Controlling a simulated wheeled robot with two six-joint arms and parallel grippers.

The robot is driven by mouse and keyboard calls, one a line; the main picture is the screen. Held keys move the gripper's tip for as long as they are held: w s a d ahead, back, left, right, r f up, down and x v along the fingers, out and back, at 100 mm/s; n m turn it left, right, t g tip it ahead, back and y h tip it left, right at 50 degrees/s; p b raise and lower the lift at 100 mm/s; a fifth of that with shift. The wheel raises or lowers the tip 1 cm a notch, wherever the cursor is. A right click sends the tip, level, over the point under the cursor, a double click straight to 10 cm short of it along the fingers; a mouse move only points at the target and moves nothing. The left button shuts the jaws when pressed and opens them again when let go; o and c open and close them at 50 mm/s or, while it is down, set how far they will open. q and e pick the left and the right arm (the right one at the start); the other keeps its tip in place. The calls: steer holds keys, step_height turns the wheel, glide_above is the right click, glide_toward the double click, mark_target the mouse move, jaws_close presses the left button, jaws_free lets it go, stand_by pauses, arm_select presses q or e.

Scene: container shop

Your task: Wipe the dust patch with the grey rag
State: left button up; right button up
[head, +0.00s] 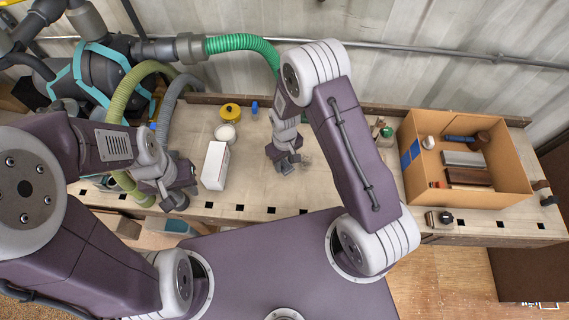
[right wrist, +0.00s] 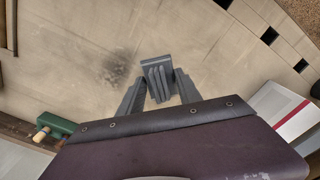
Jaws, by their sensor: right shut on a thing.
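The grey rag (right wrist: 157,78) is a small folded block, gripped between the fingers of my right gripper (right wrist: 158,95) in the right wrist view. In the head view my right gripper (head: 287,163) is low over the middle of the workbench. The dust patch (right wrist: 120,68) is a dark smudge on the bench top, just left of the rag in the right wrist view; it shows faintly in the head view (head: 306,160). I cannot tell whether the rag touches the bench. My left gripper (head: 176,202) hangs by the bench's front left edge; its fingers are unclear.
A white carton (head: 215,166) stands left of my right gripper. Behind it are a white round container (head: 228,113) and a yellow tin (head: 230,112). An orange-brown open box (head: 412,190) with tools fills the right end. A green item (head: 386,132) stands near it. Hoses cross the left end.

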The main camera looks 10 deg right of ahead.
mark_target(284, 162)
step_height(284, 162, up, 3)
steer(key=shift+s+r+p, duration=0.1)
steer(key=shift+p, duration=0.85)
steer(key=shift+r+p, duration=0.45)
steer(key=shift+r, duration=0.05)
